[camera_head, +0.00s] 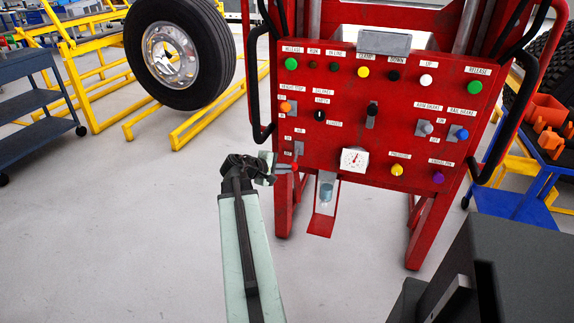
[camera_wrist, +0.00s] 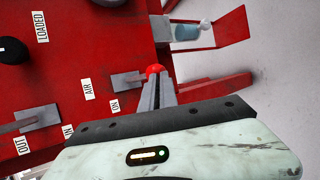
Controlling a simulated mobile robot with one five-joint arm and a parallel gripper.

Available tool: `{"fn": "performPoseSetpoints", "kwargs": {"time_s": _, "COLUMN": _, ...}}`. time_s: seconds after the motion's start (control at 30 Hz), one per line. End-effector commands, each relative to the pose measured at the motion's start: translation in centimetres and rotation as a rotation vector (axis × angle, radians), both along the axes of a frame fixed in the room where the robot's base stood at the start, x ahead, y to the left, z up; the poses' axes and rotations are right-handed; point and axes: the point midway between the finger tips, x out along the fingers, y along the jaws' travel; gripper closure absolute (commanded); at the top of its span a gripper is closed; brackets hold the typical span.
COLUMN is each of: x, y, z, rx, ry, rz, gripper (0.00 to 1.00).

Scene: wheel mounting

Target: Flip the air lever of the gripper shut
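The air lever's red knob (camera_wrist: 153,69) is at the tips of my gripper in the wrist view. Its grey plate (camera_wrist: 126,82) lies on the red panel beside the printed words AIR and ON. In the head view the red knob (camera_head: 294,167) is at the lower left of the panel, at the fingertips of my gripper (camera_head: 284,169). In the wrist view my gripper (camera_wrist: 157,84) has its two narrow fingers close together, pointing at the knob. They look shut. Whether they touch the knob, I cannot tell.
The red panel (camera_head: 330,110) carries several other knobs and levers, and a gauge (camera_head: 354,160). A red bracket with a bottle (camera_head: 326,194) hangs below it. A black handle (camera_head: 262,100) stands at its left side. Open floor (camera_head: 130,220) lies to the left.

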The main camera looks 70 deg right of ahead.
Motion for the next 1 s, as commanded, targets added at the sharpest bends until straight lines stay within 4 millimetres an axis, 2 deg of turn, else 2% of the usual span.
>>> {"fn": "performPoseSetpoints", "kwargs": {"time_s": 0.17, "x": -0.5, "y": -0.5, "z": -0.1, "rx": 0.002, "ry": -0.005, "rz": -0.010, "gripper": 1.00}}
{"fn": "performPoseSetpoints", "kwargs": {"time_s": 0.5, "x": -0.6, "y": -0.6, "z": 1.6, "rx": -0.003, "ry": 0.000, "rz": -0.010, "gripper": 1.00}}
{"fn": "performPoseSetpoints", "kwargs": {"time_s": 0.67, "x": -0.6, "y": -0.5, "z": 1.6, "rx": -0.003, "ry": 0.001, "rz": -0.011, "gripper": 1.00}}
{"fn": "performPoseSetpoints", "kwargs": {"time_s": 0.77, "x": -0.4, "y": 0.2, "z": 2.1, "rx": -0.003, "ry": 0.000, "rz": -0.009, "gripper": 1.00}}
{"fn": "performPoseSetpoints", "kwargs": {"time_s": 1.0, "x": 0.3, "y": 4.1, "z": 4.2, "rx": -0.007, "ry": -0.002, "rz": -0.010, "gripper": 1.00}}
